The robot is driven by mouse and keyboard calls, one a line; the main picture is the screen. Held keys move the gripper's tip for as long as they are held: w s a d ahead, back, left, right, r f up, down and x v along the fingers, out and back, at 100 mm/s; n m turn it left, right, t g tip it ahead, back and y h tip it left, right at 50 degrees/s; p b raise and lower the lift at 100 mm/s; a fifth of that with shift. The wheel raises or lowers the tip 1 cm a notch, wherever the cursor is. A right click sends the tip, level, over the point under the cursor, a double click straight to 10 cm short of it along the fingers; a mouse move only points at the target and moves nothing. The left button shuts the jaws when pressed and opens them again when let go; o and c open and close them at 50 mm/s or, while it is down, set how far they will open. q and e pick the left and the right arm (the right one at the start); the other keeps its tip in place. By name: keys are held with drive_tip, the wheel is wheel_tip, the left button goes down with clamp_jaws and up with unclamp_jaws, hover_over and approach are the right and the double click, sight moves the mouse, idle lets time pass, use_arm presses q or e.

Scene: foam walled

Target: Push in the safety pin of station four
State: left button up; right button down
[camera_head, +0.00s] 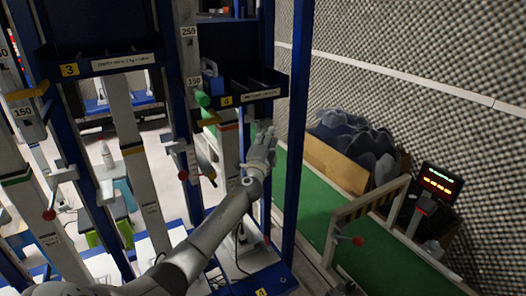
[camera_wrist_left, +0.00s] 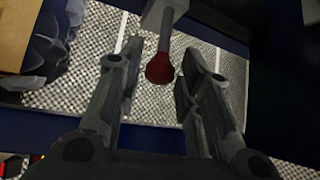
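The station four frame carries a yellow label "4" (camera_head: 227,100) under a blue shelf (camera_head: 250,88). My left gripper (camera_head: 266,134) is raised in front of the frame's right side, just below that shelf. In the left wrist view, a safety pin with a round red knob (camera_wrist_left: 160,68) on a grey rod comes down from a light block (camera_wrist_left: 163,12). The knob lies between the two open fingers of my left gripper (camera_wrist_left: 162,58), with gaps on both sides. In the head view I cannot make out this knob; the gripper probably covers it. My right gripper is not in view.
A blue post (camera_head: 297,110) stands close to the right of my gripper. Station three, with a yellow label (camera_head: 69,70), is at the left. A cardboard box (camera_head: 335,160) of dark foam sits on the green surface at the right, near a lit display (camera_head: 437,182).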

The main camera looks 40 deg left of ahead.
use_arm(q)
drive_tip(key=v, duration=1.1)
drive_tip(key=shift+s+a, duration=0.1)
drive_tip(key=s+d+f+n+g+h, duration=0.1)
drive_tip(key=s+f+g, duration=0.15)
drive_tip(key=f, duration=0.95)
drive_tip(key=s+d+f+n+g+h, duration=0.1)
drive_tip(key=s+d+f+g+h, duration=0.15)
drive_tip(key=f, duration=0.95)
drive_tip(key=s+d+f+n+g, duration=0.15)
drive_tip(key=s+f, duration=0.25)
drive_tip(key=f, duration=0.8)
drive_tip(key=s+d+f+g+h, duration=0.1)
drive_tip(key=s+d+f+g, duration=0.2)
drive_tip(key=s+f, duration=0.55)
drive_tip(key=s+d+f+n+g+h, duration=0.1)
drive_tip(key=s+d+f, duration=0.4)
drive_tip(key=s, duration=0.7)
drive_tip(key=s+d+f+n+g+h, duration=0.1)
drive_tip(key=s+d+f+g, duration=0.3)
drive_tip(key=s+f, duration=0.5)
drive_tip(key=s+d+f+n+g+h, duration=0.1)
drive_tip(key=s+d+f+n+g, duration=0.2)
drive_tip(key=s, duration=1.2)
wheel_tip(320, 180, down, 4)
drive_tip(key=d, duration=0.2)
drive_tip(key=shift+s+d+h, duration=0.25)
drive_tip(key=shift+d+h, duration=0.05)
drive_tip(key=shift+h, duration=0.05)
drive_tip(key=shift+f, duration=0.1)
